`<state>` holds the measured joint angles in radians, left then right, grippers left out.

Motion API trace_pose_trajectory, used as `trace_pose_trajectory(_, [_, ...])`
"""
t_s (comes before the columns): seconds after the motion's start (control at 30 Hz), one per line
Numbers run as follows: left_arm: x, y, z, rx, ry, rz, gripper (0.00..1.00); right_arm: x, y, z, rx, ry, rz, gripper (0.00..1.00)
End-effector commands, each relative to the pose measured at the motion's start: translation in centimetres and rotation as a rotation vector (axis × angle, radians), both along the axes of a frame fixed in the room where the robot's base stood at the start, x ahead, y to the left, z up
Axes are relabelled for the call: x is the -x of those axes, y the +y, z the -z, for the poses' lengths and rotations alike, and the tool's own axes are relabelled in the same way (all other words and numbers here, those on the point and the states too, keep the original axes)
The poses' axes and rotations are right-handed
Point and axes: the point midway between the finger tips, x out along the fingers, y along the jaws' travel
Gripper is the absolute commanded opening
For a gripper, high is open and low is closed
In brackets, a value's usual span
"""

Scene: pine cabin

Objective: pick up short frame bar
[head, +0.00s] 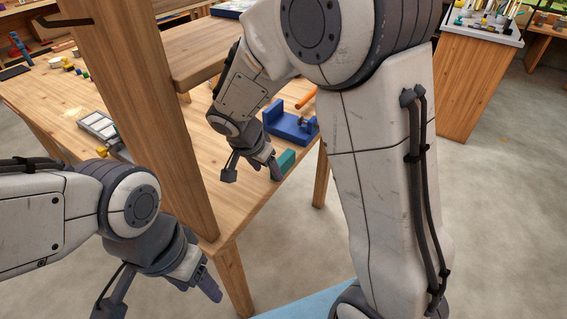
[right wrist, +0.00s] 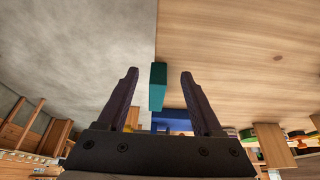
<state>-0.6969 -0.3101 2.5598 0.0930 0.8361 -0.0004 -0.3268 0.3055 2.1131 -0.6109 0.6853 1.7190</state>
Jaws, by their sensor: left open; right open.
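A short teal bar (head: 286,160), which looks like the short frame bar, lies near the edge of the wooden table. My right gripper (head: 252,170) is open just beside it in the head view. In the right wrist view the teal bar (right wrist: 157,86) appears in the gap between my two open fingers (right wrist: 159,80), with clear space on both sides. I cannot tell how far beyond the fingertips it is. My left gripper (head: 160,290) is open and empty at the lower left, in front of the table.
A blue fixture (head: 290,125) stands just behind the bar, with an orange rod (head: 305,99) near it. A wooden post (head: 150,110) rises at the table's near side, between my arms. A grey tray (head: 100,126) lies farther left. Floor is clear beyond the table edge.

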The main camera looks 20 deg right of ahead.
Motion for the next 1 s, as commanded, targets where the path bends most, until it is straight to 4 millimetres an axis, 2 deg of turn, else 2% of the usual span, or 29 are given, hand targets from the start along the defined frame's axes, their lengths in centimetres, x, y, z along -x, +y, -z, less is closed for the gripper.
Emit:
trace_pose_trajectory(0.1, [0.0, 0.0, -0.7, 0.000, 0.000, 0.000, 0.61, -1.3, -1.8, -0.2, 0.000, 0.002, 0.004, 0.68])
trace_pose_trajectory(0.37, [0.0, 0.0, -1.0, 0.000, 0.000, 0.000, 0.61, -2.6, -3.4, -0.1, 0.001, 0.003, -0.001, 0.68])
trace_pose_trajectory(0.67, [0.0, 0.0, -2.3, 0.000, 0.000, 0.000, 0.61, -5.4, -7.1, -0.2, 0.000, 0.002, 0.001, 0.68])
trace_pose_trajectory(0.8, [0.0, 0.0, -2.3, 0.000, 0.000, 0.000, 0.61, -5.6, -7.3, 1.0, 0.000, 0.004, -0.003, 0.68])
trace_pose_trajectory(1.0, [0.0, 0.0, -2.3, 0.000, 0.000, 0.000, 0.61, -5.6, -7.3, 1.1, -0.001, 0.002, -0.004, 0.68])
